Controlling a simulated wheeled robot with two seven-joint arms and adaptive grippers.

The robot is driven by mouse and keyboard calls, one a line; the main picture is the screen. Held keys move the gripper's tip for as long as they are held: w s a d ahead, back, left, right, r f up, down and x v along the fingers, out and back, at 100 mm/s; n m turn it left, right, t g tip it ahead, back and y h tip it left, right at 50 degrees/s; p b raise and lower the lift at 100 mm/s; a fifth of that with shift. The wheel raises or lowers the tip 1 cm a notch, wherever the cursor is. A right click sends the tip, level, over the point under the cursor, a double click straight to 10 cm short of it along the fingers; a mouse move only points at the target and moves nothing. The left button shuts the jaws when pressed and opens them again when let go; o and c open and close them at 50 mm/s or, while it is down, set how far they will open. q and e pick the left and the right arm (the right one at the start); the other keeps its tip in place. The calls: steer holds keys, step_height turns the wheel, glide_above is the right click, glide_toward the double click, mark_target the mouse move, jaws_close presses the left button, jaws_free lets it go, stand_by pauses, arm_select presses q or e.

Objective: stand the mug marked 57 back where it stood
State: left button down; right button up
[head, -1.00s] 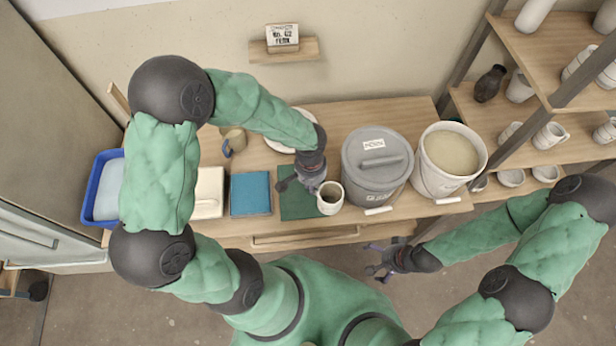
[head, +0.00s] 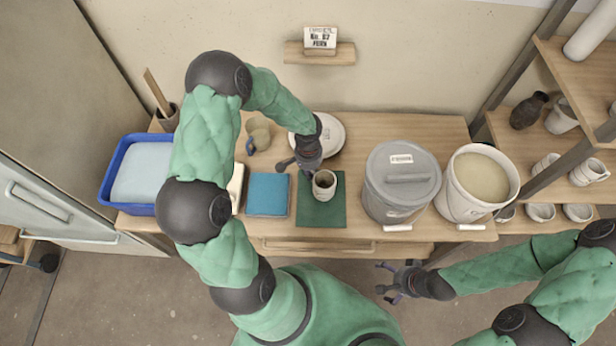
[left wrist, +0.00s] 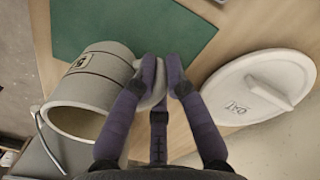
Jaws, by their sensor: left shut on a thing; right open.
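The held mug (head: 325,186) is pale grey with a dark inside and is over the green mat (head: 322,214) in the head view. My left gripper (head: 300,165) is shut on its handle from the back left. The left wrist view shows the mug (left wrist: 92,92) left of my fingers (left wrist: 160,78), with a small label too small to read surely. I cannot tell whether its base touches the mat. My right gripper (head: 392,282) is open and empty in front of the table.
A lidded grey bucket (head: 400,185) and an open white bucket (head: 478,182) stand right of the mat. A white lid (head: 328,135) lies behind. A blue book-like slab (head: 268,194), another mug (head: 258,135) and a blue tub (head: 128,200) are left.

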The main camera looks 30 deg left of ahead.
arm_select(q)
steer(key=shift+a+f, duration=0.2)
steer(key=shift+f, duration=0.1)
steer(key=f, duration=0.1)
steer(key=f+b, duration=0.1)
steer(key=f, duration=0.1)
steer(key=shift+w+a+f+b, duration=0.15)
steer(key=shift+w+f+b, duration=0.05)
steer(key=shift+f+b, duration=0.1)
steer(key=shift+r, duration=0.1)
steer(key=shift+f, duration=0.2)
steer(key=c, duration=1.3)
jaws_free()
steer(key=shift+r, duration=0.1)
steer(key=shift+o, duration=0.2)
